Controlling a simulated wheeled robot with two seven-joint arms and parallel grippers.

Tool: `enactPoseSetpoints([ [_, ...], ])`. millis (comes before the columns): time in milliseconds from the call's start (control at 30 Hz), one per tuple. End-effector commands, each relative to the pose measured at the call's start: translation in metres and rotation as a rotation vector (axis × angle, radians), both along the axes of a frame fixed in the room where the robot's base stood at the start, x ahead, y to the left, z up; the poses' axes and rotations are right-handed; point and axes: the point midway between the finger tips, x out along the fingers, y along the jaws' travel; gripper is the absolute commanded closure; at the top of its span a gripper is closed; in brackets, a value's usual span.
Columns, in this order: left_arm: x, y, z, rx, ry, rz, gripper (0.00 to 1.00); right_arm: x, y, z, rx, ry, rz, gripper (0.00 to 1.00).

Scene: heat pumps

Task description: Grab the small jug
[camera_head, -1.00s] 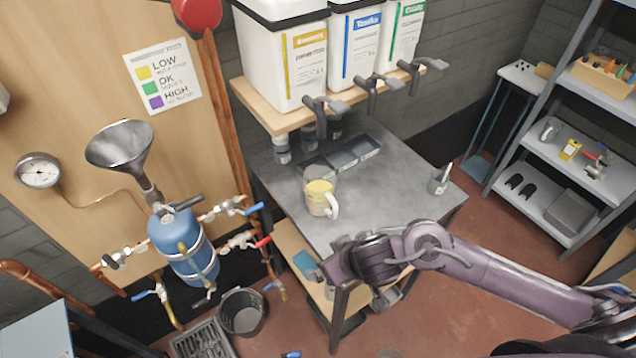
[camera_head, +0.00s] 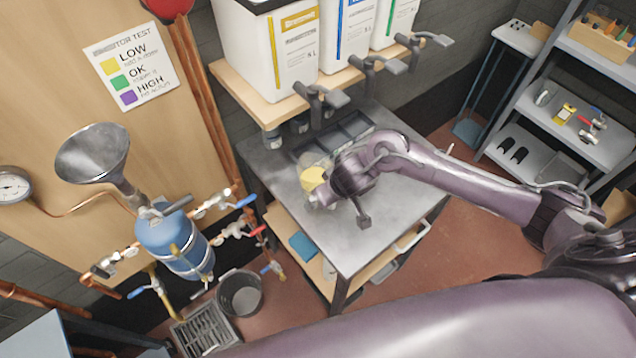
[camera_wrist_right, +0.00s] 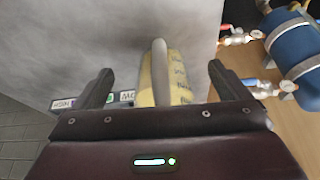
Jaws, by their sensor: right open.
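The small jug (camera_head: 313,178) holds something yellow and stands on the grey worktable, partly hidden behind my right gripper (camera_head: 345,195) in the head view. In the right wrist view the jug (camera_wrist_right: 182,78) shows yellow, with printed marks on its side and its pale upright handle (camera_wrist_right: 160,68) facing the camera. My right gripper (camera_wrist_right: 162,78) is open, one finger on each side of the handle and jug in that picture. Whether either finger touches the jug cannot be told. My left gripper is not in view.
A wooden shelf (camera_head: 250,93) with large white containers (camera_head: 285,55) and taps overhangs the table's back. A dark sectioned tray (camera_head: 345,135) lies behind the jug. The worktable's front (camera_head: 345,250) is bare. A blue tank (camera_head: 172,243) with valves stands left.

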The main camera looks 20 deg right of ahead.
Motion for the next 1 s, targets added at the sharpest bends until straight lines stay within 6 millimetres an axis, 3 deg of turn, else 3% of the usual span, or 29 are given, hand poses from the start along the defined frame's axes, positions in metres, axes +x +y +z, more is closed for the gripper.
enactPoseSetpoints([
  [100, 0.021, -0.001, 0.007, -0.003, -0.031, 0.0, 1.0, 0.022, 0.006, 0.003, 0.002, -0.003, -0.001, 0.04],
  [233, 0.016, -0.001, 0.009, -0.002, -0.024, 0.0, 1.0, 0.04, 0.011, 0.002, 0.001, -0.003, -0.001, 0.04],
  [400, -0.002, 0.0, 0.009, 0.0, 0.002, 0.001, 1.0, 0.042, 0.011, -0.01, -0.001, 0.0, 0.0, 0.04],
  [600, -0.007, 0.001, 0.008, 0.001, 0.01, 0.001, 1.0, 0.042, 0.011, -0.011, 0.0, -0.001, 0.001, 0.04],
  [1000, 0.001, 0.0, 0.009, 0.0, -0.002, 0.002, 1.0, 0.042, 0.011, -0.011, -0.001, -0.001, 0.0, 0.56],
])
